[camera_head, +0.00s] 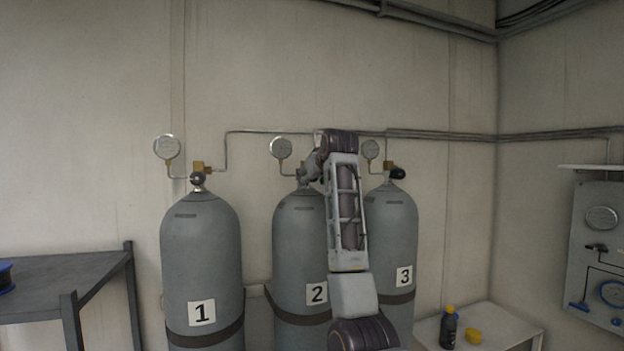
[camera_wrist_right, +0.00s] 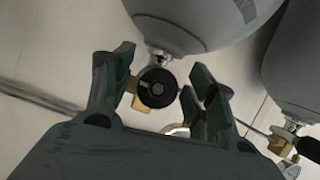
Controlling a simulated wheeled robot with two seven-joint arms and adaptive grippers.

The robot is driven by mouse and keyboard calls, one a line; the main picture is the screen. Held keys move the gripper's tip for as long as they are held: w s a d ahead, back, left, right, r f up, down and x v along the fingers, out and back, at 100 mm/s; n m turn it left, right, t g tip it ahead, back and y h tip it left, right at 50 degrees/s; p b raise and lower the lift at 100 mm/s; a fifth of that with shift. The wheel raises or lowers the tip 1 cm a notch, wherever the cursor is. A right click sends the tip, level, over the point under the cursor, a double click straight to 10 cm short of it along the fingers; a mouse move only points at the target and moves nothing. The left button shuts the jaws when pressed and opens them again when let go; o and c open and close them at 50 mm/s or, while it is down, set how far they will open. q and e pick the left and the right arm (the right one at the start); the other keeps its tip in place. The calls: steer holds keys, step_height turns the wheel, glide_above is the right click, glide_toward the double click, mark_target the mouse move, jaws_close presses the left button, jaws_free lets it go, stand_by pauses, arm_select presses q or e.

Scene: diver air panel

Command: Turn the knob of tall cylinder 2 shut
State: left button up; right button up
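Tall cylinder 2 (camera_head: 298,245) is a grey upright bottle, the middle of three in the head view. My right gripper (camera_head: 307,172) is at its valve, and the gripper and arm hide the knob there. In the wrist view the image is upside down, and the round black knob (camera_wrist_right: 157,87) shows below the cylinder body (camera_wrist_right: 190,22). The right gripper's fingers (camera_wrist_right: 158,95) are apart, one on each side of the knob, with small gaps visible. My left gripper is in neither view.
Cylinder 1 (camera_head: 201,255) stands left and cylinder 3 (camera_head: 400,230) right, both with gauges and pipes above. A dark table (camera_head: 75,275) is far left. A low white table (camera_head: 510,325) holds a dark bottle (camera_head: 448,328) and a yellow item (camera_head: 473,336). A wall panel (camera_head: 590,220) is right.

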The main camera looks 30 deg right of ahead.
steer(key=shift+s+d+r, duration=0.1)
steer(key=shift+s+r, duration=0.05)
steer(key=shift+s+r, duration=0.1)
steer(key=shift+s, duration=0.05)
steer(key=v, duration=1.1)
steer(key=shift+s+a, duration=0.2)
steer(key=shift+a, duration=0.05)
steer(key=shift+f, duration=0.2)
stand_by(0.4)
